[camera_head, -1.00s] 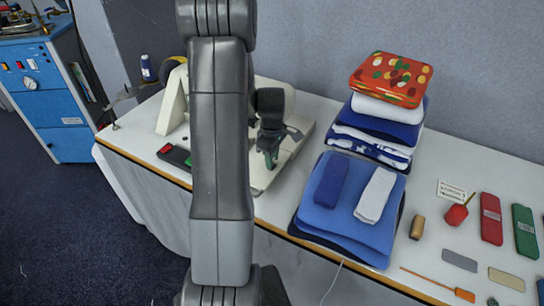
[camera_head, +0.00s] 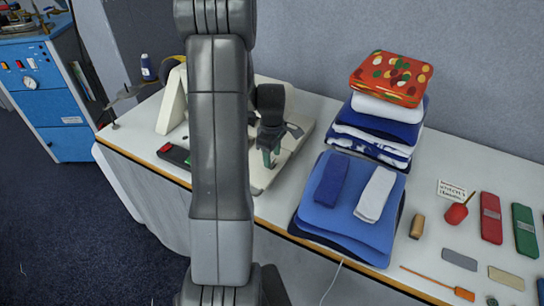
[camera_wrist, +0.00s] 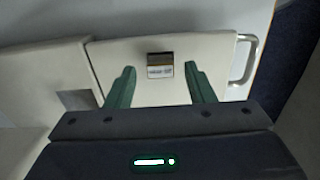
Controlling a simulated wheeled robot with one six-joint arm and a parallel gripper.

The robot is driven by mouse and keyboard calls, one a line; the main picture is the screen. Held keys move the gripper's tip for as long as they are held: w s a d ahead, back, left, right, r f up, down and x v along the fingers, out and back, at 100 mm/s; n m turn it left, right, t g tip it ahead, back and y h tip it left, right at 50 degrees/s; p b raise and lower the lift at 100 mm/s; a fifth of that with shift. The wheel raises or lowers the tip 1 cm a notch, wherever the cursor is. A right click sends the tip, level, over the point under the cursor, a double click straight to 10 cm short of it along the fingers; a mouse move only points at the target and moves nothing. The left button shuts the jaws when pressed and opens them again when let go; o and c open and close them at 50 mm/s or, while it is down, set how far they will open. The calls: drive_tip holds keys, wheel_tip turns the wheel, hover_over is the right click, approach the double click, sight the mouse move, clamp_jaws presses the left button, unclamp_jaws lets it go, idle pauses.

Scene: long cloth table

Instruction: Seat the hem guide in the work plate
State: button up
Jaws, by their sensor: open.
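A small block with a brown-grey top and a pale printed label (camera_wrist: 160,66), which looks like the hem guide, stands on a cream plate (camera_wrist: 215,56) in the wrist view. The plate, apparently the work plate, has a metal handle at its right end. Whether the block sits in a recess cannot be told. My gripper (camera_wrist: 160,82) is open, its green fingers to the left and right of the block with gaps on both sides. In the head view my gripper (camera_head: 270,156) points down over the cream plate (camera_head: 262,180); the block is not discernible there.
A cream sewing machine (camera_head: 172,100) stands at the left, partly behind my arm. A dark case (camera_head: 174,155) lies near the front edge. Folded blue cloths (camera_head: 340,228) and a taller stack (camera_head: 385,108) stand to the right. Several small tools lie farther right.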

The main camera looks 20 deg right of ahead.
sight(272, 160)
wheel_tip(272, 160, up, 11)
drive_tip(key=shift+b, duration=0.35)
drive_tip(key=shift+f, duration=0.1)
drive_tip(key=shift+f, duration=4.55)
drive_tip(key=shift+f+p, duration=0.1)
drive_tip(key=shift+p, duration=0.2)
